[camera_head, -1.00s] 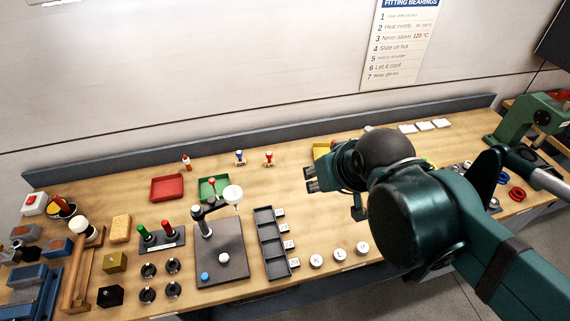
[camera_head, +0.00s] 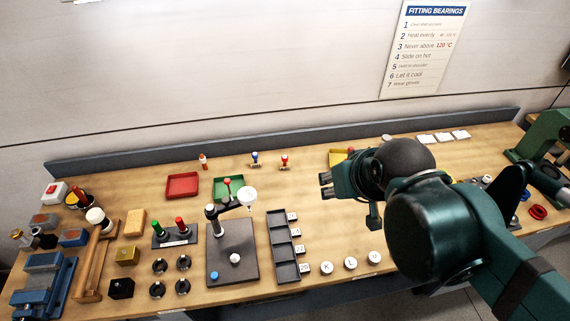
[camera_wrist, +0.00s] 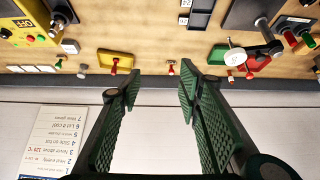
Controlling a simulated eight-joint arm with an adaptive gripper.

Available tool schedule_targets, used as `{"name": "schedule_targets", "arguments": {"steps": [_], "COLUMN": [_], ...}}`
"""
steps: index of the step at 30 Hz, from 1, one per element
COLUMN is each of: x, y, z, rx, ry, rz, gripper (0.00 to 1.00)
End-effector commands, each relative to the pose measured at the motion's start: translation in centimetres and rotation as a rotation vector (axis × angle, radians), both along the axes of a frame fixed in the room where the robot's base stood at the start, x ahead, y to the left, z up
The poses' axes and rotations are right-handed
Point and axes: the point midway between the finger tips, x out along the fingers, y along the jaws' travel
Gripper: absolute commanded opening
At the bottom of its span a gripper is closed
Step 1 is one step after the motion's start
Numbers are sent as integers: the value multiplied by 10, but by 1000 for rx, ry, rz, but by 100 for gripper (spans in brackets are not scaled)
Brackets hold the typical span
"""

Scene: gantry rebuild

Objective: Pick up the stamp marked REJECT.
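A small stamp with a red handle (camera_head: 284,160) stands upright near the back of the bench. A similar one with a blue handle (camera_head: 255,158) stands just left of it. Their markings are too small to read, so I cannot tell which says REJECT. My gripper (camera_head: 325,186) is open and empty, above the bench, to the right of and nearer than both stamps. In the wrist view the open fingers (camera_wrist: 158,90) point toward the bench's back strip, and a red-topped piece (camera_wrist: 171,67) shows beyond the gap between them. The blue-handled stamp is not visible there.
A yellow tray (camera_head: 337,158) lies partly behind my gripper; in the wrist view a red-topped piece (camera_wrist: 114,65) shows by it. Green (camera_head: 220,196) and red (camera_head: 182,184) trays and an orange-white piece (camera_head: 203,161) lie left. A stand (camera_head: 211,221) rises in front.

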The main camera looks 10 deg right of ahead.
Motion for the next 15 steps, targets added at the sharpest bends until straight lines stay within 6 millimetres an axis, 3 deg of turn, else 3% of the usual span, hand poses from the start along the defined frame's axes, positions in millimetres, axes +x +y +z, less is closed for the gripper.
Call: {"name": "schedule_targets", "arguments": {"steps": [15], "x": [13], "y": [1], "z": [4], "rx": [30], "ry": [19], "rz": [-41], "gripper": [35]}}
